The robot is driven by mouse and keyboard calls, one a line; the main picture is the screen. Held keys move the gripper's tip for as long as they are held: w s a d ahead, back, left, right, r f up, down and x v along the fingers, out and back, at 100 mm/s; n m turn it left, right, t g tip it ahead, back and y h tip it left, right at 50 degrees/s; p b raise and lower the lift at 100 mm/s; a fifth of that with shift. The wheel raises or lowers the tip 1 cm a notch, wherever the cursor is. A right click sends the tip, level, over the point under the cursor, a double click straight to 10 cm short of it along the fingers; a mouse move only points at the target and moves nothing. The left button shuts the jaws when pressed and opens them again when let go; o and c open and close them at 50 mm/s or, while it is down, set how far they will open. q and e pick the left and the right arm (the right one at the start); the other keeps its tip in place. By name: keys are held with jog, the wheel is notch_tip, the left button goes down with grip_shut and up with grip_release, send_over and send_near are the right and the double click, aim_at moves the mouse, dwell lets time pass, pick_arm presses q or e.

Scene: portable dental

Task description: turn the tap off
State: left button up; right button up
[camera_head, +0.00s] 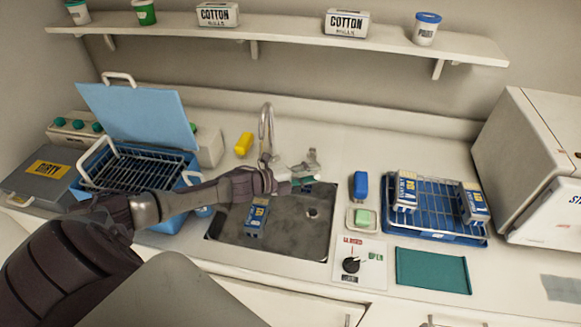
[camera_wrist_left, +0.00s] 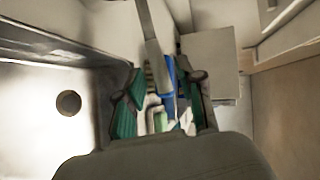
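The metal tap (camera_head: 266,130) stands behind the sink, with a curved spout. A pale metal piece, seemingly its handle (camera_head: 312,158), is to the right of the spout. My left gripper (camera_head: 303,183) is over the back of the sink, close to this piece; I cannot tell whether they touch. In the left wrist view, its teal-padded fingers (camera_wrist_left: 160,108) are apart. A grey metal bar (camera_wrist_left: 150,40) reaches down the picture to the gap between them. I cannot make out running water. My right gripper is not in view.
A dial panel (camera_head: 360,262) is in front. A blue rack (camera_head: 437,232) stands right, an open blue box (camera_head: 135,120) left.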

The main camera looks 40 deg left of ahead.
pick_arm(q)
jog(key=v, duration=1)
jog(key=shift+w, duration=0.1)
